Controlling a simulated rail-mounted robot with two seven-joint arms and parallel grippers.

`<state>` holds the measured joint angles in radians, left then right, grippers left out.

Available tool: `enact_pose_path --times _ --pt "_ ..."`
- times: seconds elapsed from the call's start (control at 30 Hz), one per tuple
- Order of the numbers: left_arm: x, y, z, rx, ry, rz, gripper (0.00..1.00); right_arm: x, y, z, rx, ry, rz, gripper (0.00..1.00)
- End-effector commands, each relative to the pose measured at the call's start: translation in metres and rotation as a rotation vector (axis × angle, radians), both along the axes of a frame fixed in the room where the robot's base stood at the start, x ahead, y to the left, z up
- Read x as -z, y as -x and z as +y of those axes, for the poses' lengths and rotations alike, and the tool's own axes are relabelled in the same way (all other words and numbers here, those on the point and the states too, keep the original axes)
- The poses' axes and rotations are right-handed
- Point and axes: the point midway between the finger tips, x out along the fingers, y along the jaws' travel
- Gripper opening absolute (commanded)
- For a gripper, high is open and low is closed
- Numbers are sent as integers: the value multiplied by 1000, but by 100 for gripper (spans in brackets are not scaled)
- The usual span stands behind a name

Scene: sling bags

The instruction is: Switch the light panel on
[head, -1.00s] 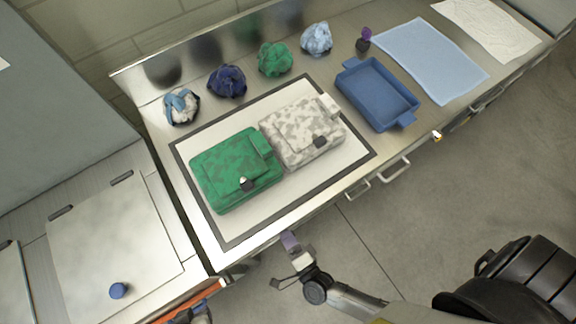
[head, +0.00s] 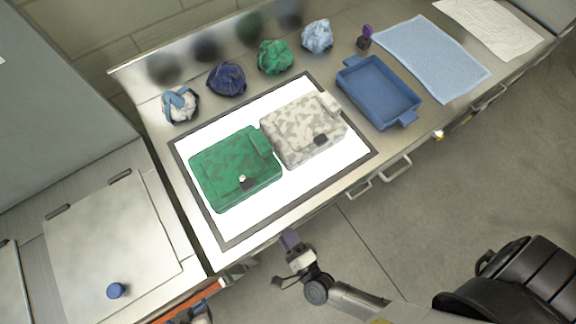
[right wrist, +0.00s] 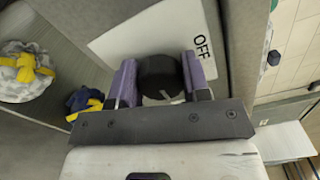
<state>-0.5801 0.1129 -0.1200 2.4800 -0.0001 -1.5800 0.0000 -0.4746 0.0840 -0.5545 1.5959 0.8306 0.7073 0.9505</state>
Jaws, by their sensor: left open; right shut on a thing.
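The light panel (head: 228,227) lies on the counter in the head view, a dark-framed rectangle glowing bright white. A green camouflage bag (head: 232,172) and a grey-white camouflage bag (head: 290,127) lie on it, side by side. My right gripper (head: 290,238) is at the counter's front edge. In the right wrist view its purple fingers (right wrist: 160,80) are shut on a black knob (right wrist: 158,72). Beside the knob is a white plate (right wrist: 160,32) lettered OFF. My left gripper (head: 198,314) is at the bottom edge of the head view, mostly cut off.
Several bundles, such as the dark blue one (head: 227,79), line the back of the counter. A blue tray (head: 378,94) and a light blue cloth (head: 432,60) lie to the right. A metal lid with a blue knob (head: 116,290) is at lower left. Drawer handles (head: 394,168) stick out in front.

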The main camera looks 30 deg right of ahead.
Motion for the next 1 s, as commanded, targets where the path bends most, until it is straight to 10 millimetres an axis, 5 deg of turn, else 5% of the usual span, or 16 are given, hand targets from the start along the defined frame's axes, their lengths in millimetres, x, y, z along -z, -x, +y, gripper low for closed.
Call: enact_pose_path --times 0.13,0.17,0.4,0.73,1.0 --pt "0 0 0 -1 1 0 43 0 0 0 1 -3 1 20" --pt "0 0 0 -1 1 0 43 0 0 0 1 -3 1 46" --pt "0 0 1 1 -2 0 43 0 0 0 1 -1 0 69" --pt "0 0 4 9 -12 0 43 1 5 0 -1 1 2 69" --pt "1 0 3 8 -12 -1 43 1 50 -1 -1 1 4 69"
